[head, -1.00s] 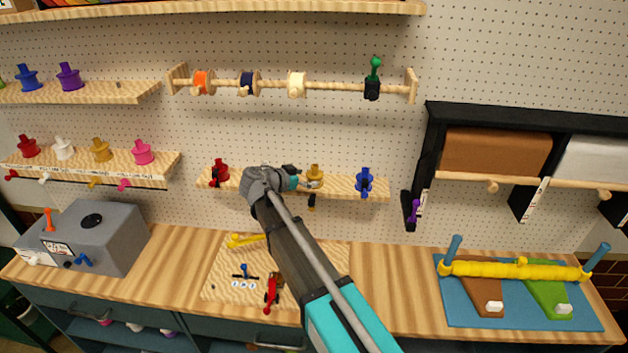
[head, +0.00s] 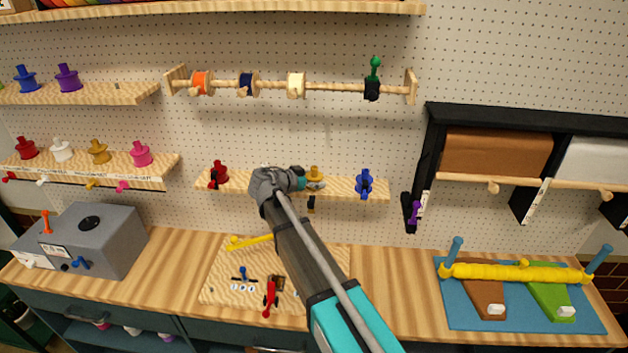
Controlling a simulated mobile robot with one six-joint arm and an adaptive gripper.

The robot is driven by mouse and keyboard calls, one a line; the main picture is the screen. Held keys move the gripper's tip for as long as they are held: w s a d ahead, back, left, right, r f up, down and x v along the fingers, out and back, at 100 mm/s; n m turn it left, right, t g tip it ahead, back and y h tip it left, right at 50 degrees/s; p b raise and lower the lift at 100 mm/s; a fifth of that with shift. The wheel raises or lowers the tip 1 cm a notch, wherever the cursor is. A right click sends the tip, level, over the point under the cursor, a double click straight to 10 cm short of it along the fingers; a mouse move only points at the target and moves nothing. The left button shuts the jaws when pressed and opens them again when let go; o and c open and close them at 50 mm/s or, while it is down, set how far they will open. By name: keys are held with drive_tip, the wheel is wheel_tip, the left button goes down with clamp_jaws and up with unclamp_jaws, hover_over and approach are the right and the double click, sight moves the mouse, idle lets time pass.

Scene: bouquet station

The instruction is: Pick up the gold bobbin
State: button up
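A gold bobbin (head: 314,173) stands on the small middle shelf (head: 344,188), between a red bobbin and a blue one. My gripper (head: 313,185) is right at it, with the fingers in front of its lower part. The fingers are too small here to tell whether they are open or shut, or whether they touch the bobbin. Another gold bobbin (head: 99,152) stands on the left shelf, between a white and a pink one.
The red bobbin (head: 219,174) is left of my gripper and the blue bobbin (head: 364,183) is right of it. A rod with spools (head: 296,85) runs above. A wooden board with tools (head: 222,288) lies on the counter below.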

drive_tip(key=c, duration=0.7)
drive_tip(key=shift+r, duration=0.1)
wheel_tip(320, 180, up, 3)
drive_tip(key=p, duration=0.3)
drive_tip(key=s+r+p, duration=0.9)
drive_tip(key=s+p, duration=0.1)
drive_tip(key=s, duration=0.4)
drive_tip(key=shift+a+r, duration=0.2)
drive_tip(key=shift+r, duration=0.2)
